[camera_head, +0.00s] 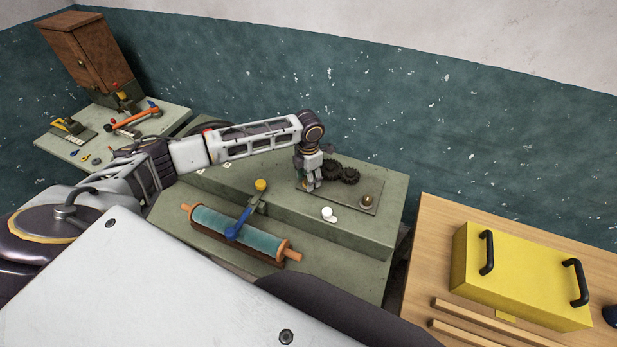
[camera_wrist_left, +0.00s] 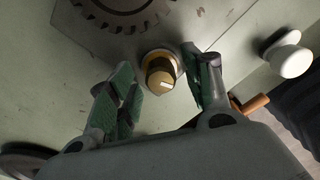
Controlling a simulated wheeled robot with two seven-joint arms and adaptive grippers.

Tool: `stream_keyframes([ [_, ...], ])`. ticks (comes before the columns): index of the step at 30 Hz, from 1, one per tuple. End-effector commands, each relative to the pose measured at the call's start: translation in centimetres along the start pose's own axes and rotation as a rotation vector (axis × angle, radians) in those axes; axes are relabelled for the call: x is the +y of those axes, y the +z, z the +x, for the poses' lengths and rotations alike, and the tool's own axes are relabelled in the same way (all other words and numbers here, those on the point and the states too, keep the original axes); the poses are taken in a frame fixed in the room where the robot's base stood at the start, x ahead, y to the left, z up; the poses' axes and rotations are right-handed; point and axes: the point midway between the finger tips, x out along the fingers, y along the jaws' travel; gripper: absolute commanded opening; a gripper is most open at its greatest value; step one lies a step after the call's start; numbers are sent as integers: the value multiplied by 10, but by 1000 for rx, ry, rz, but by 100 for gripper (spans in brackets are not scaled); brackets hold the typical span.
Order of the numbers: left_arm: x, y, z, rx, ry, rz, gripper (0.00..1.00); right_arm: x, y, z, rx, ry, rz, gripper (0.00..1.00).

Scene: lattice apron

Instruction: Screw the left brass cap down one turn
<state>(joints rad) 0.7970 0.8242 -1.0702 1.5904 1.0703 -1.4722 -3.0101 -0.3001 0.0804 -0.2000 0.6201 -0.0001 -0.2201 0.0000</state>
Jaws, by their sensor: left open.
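In the head view my left gripper (camera_head: 311,184) points down over the left end of the plate (camera_head: 340,198) and hides this cap. A second brass cap (camera_head: 367,201) stands at the plate's right end. My right gripper is not in view.
Dark gears (camera_head: 341,173) sit on the plate behind and right of my gripper. A white knob (camera_head: 329,214) is in front. A teal roller (camera_head: 236,233) with orange handles lies on the lower level. A yellow box (camera_head: 520,272) stands on the wooden table at right.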

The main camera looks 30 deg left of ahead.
Motion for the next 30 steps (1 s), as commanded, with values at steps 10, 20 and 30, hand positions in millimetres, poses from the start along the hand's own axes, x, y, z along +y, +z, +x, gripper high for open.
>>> stream_keyframes([
  [10,0,0,-8,0,-1,0,50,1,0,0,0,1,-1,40],
  [20,0,0,-47,-2,1,1,50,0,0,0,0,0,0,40],
  [30,0,0,-96,0,0,0,50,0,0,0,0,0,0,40],
])
